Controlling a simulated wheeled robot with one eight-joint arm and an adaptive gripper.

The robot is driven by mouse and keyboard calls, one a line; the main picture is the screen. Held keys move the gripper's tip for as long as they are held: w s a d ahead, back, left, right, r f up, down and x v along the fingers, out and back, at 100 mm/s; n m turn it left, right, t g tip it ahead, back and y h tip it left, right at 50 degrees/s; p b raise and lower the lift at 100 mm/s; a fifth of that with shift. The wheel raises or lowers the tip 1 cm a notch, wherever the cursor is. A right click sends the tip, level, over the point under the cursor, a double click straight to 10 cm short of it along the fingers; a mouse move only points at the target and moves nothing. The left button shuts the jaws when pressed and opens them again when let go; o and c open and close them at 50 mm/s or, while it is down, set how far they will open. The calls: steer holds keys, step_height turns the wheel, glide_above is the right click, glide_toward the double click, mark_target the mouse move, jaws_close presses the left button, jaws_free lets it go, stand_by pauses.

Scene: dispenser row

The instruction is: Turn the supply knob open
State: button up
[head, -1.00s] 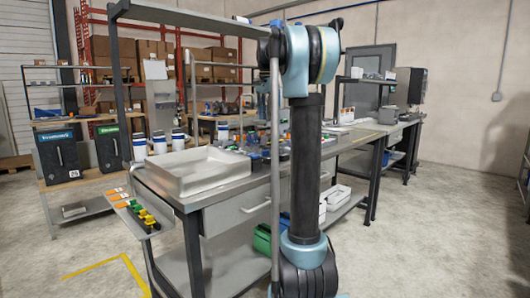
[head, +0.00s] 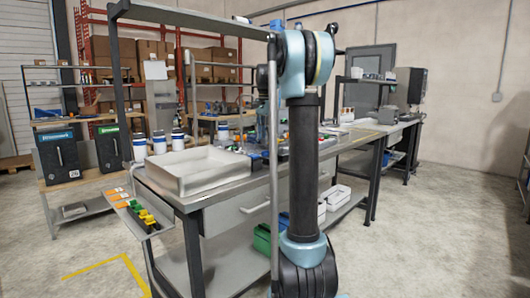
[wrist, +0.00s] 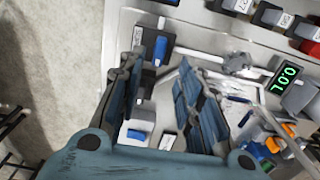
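My gripper (wrist: 158,76) is open in the wrist view, its two blue-grey fingers apart and nothing seen held between them. Beyond the fingertips, a blue lever or knob (wrist: 161,49) sits on a dark mount on the pale panel. A second blue piece (wrist: 137,135) on a white block shows between the fingers. A grey fitting with a knob-like head (wrist: 237,62) stands right of the fingertips, apart from them. I cannot tell which of these is the supply knob. In the head view my arm hides most of the worktop around the gripper.
In the head view, a metal tray (head: 196,172) and white canisters with blue bands (head: 159,142) stand on the bench. The floor at right is clear.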

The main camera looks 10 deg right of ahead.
mark_target(265, 153)
step_height(265, 153, down, 7)
steer(key=shift+f, duration=0.15)
stand_by(0.4)
jaws_close()
